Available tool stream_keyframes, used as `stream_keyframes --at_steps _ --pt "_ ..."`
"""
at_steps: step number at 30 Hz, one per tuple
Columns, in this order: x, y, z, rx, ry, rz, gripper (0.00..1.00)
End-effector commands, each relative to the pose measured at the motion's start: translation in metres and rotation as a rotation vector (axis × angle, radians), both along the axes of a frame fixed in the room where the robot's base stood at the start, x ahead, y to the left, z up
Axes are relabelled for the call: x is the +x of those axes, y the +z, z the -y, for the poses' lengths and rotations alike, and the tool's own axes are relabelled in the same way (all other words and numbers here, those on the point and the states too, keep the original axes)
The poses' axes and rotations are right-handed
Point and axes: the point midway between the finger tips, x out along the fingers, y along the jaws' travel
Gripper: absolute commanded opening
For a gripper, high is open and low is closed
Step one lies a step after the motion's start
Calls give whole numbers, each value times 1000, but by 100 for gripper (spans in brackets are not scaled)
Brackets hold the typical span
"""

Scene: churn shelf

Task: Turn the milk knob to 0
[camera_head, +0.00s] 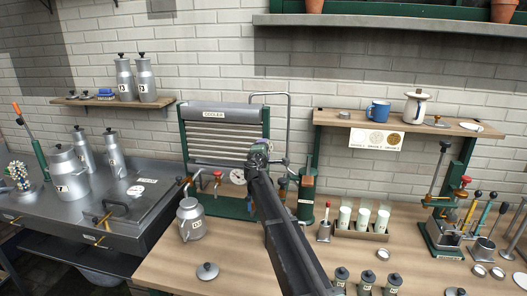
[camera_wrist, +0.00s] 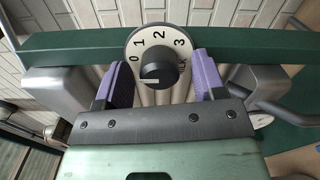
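A black round knob (camera_wrist: 156,70) sits on a white dial plate (camera_wrist: 158,43) marked 0, 1, 2, 3 in the wrist view. The plate is on a green bar of the cooler (camera_head: 213,113). A pale mark shows on the knob's lower left side, below the 0; its exact setting is hard to read. My gripper (camera_wrist: 162,78) is open, with one purple-padded finger on each side of the knob and visible gaps to it. In the head view my gripper (camera_head: 258,152) is at the cooler's right side and hides the knob.
A bent metal pipe (camera_head: 289,110) rises behind the cooler near my gripper. A round gauge (camera_head: 237,176) and red-handled tap (camera_head: 217,177) sit on its front. A milk can (camera_head: 190,219) and lid (camera_head: 207,271) stand on the counter. White-capped vials (camera_head: 363,219) stand right of my arm.

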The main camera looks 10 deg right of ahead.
Motion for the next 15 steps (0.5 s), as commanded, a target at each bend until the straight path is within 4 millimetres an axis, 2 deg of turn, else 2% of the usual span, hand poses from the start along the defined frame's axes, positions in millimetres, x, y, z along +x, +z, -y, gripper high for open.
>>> stream_keyframes --at_steps 8,11,15 --pt "-3 0 -1 0 0 0 63" --pt "-14 0 -5 0 0 0 63" --pt "-44 0 -16 0 2 1 63"
